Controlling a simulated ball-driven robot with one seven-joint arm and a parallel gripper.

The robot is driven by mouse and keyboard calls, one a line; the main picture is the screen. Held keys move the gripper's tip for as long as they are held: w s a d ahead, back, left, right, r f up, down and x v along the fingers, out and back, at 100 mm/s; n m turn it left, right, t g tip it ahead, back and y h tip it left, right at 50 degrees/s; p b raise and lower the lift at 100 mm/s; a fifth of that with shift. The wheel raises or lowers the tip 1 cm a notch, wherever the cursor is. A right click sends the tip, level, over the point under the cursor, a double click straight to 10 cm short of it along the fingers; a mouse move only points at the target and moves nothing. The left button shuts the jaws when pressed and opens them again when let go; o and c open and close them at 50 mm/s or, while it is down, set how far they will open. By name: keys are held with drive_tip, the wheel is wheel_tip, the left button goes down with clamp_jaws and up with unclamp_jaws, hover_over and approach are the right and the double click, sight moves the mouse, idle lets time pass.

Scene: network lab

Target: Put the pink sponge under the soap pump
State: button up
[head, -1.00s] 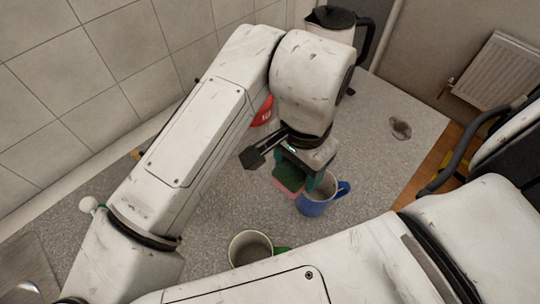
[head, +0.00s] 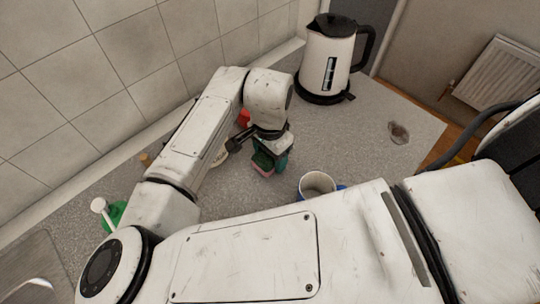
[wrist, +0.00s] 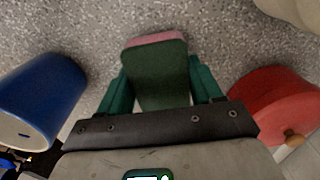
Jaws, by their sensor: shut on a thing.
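The pink sponge (head: 262,169) has a green face. In the wrist view, the sponge (wrist: 157,76) stands between the two teal fingers, green face towards the camera, with a pink strip at its far edge. My gripper (head: 270,162) is shut on it over the grey counter. I cannot tell whether the sponge touches the counter. The soap pump (head: 113,213) is at the left, near the sink, with a green body and a white pump head. My arm partly hides it. The sponge is well to the right of it.
A blue mug (head: 318,184) stands right of my gripper. A red object (head: 244,117), partly hidden, is behind the wrist; the wrist view shows its wooden knob. A kettle (head: 328,62) stands at the back. The counter's right side is clear except for a dark stain.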

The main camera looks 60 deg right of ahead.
drive_tip(key=shift+f, duration=0.75)
drive_tip(key=o, duration=1)
drive_tip(key=shift+f, duration=0.1)
